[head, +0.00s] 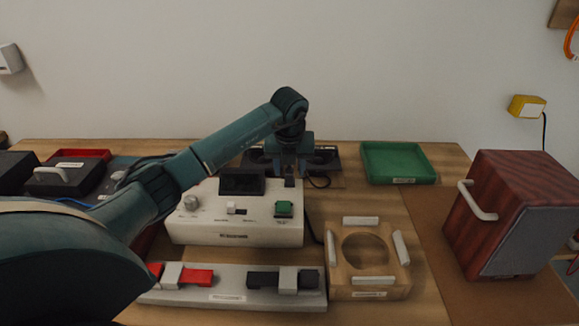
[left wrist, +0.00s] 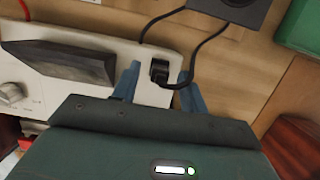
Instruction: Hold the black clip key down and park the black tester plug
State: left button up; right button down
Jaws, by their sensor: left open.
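A white tester box (head: 235,222) with a knob, a small switch and a green button stands mid-table. In front of it lies a grey strip (head: 235,301) with a red clip key (head: 197,277) on its left and a black clip key (head: 265,280) on its right. My left gripper (head: 290,180) is over the tester's back right. In the left wrist view its open blue fingers (left wrist: 158,90) stand on either side of a black plug (left wrist: 160,72) at the tester's edge. A black cable runs from the plug. I cannot tell whether the fingers touch it. My right gripper is not in view.
A wooden block with a round hole (head: 368,290) and white pads is right of the tester. A green tray (head: 398,162) is behind it. A red wooden speaker (head: 512,215) stands at the right. Dark boxes (head: 65,180) are at the left.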

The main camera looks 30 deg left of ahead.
pick_arm(q)
jog(key=w+p+v, duration=0.1)
jog(key=p+v, duration=0.3)
jog(key=v, duration=1.4)
jog(key=shift+a+r, duration=0.15)
jog(key=shift+a, duration=0.1)
jog(key=shift+s, duration=0.1)
